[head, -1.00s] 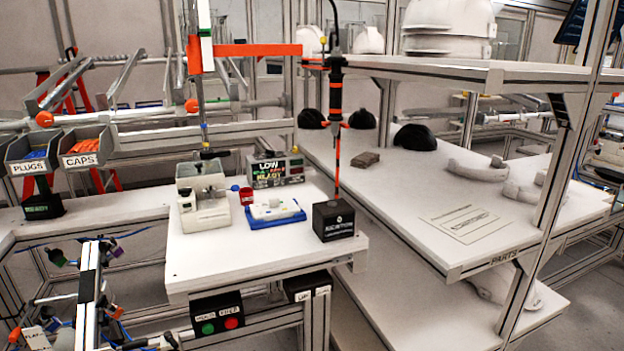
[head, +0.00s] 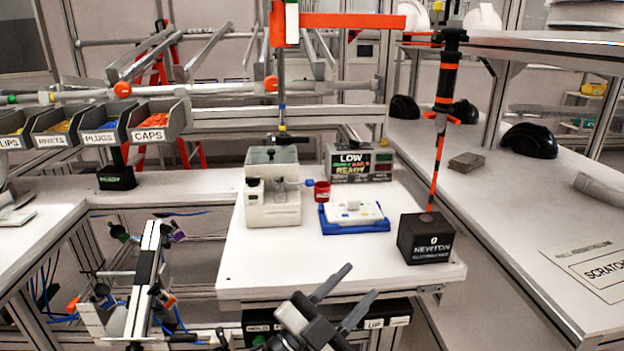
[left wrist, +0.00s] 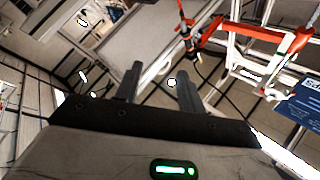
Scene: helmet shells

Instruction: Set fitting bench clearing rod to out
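The fitting bench (head: 270,270) is a white top in the middle of the head view. My right gripper is not in view.
A red cup (head: 322,191), a blue tray (head: 355,227) and a display reading READY (head: 360,163) stand beside the device. A black NEWTON box (head: 426,240) sits under a hanging orange-black tool (head: 441,120). Labelled bins (head: 154,123) are at the left. Bare bench lies in front of the device.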

